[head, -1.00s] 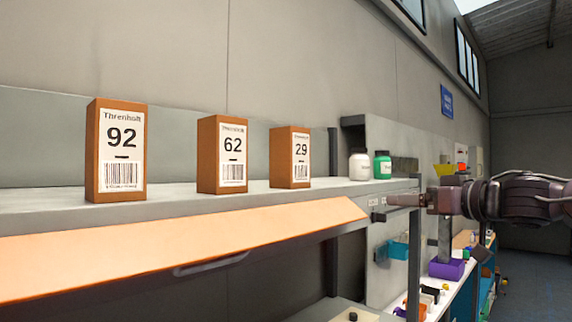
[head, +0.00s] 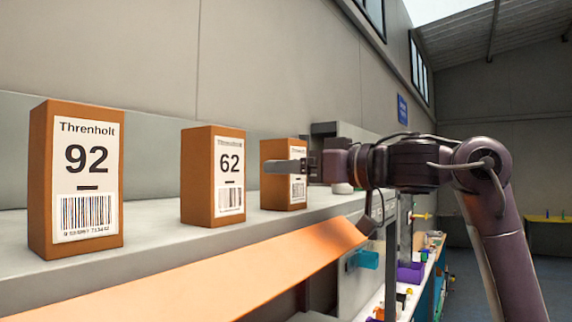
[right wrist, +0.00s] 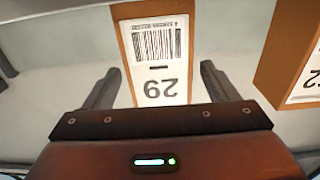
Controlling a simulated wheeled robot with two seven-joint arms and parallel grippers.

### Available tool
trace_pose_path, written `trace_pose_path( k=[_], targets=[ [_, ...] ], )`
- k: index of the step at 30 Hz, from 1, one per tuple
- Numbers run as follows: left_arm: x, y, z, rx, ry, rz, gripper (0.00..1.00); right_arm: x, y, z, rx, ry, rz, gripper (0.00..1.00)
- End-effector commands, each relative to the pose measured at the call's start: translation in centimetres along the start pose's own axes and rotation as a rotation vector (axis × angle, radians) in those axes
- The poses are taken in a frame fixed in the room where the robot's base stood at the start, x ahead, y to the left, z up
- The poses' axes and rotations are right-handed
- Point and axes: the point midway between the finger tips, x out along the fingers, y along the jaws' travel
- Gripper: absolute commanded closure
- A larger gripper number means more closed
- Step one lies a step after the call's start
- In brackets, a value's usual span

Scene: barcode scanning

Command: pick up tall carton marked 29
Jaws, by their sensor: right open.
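The tall carton marked 29 (head: 272,155) stands upright on the grey shelf (head: 150,228), at the right end of a row of three brown cartons. Its number is hidden behind my gripper in the head view. My right gripper (head: 268,167) is in front of it. In the right wrist view the carton's label (right wrist: 158,62), marked 29, appears upside down between the two open fingers (right wrist: 155,85). The fingers are spread wider than the carton, one to each side, and hold nothing. I cannot tell how far they reach along its sides. My left gripper is not in view.
Carton 62 (head: 200,178) stands left of carton 29 with a gap between; it shows at the right in the right wrist view (right wrist: 285,55). Carton 92 (head: 42,180) stands farther left. An orange sloped panel (head: 210,270) runs along the shelf front.

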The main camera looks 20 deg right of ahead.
Motion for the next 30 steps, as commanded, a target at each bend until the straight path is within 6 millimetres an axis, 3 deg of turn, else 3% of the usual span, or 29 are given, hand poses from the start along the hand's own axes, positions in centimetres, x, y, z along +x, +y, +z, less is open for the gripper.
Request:
trace_pose_path(
  k=[1, 7, 12, 16, 27, 30],
  targets=[
    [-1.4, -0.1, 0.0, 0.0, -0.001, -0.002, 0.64, 0.9, -0.1, -0.5, 0.002, -0.005, -0.003, 0.2],
    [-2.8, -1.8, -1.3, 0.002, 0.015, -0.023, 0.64, 3.3, -0.1, -0.3, 0.001, -0.003, -0.001, 0.2],
    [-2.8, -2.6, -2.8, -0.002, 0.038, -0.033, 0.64, 3.6, -0.1, -0.1, 0.0, 0.0, 0.0, 0.2],
    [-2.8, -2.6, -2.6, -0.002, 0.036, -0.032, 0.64, 3.6, -0.1, 0.0, 0.0, 0.0, 0.0, 0.21],
    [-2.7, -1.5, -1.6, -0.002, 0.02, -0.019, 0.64, 3.6, -0.1, 0.0, 0.0, -0.001, 0.0, 0.7],
    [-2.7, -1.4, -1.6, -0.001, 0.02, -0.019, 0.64, 3.5, -0.1, -0.2, 0.0, 0.002, 0.0, 0.78]
  ],
)
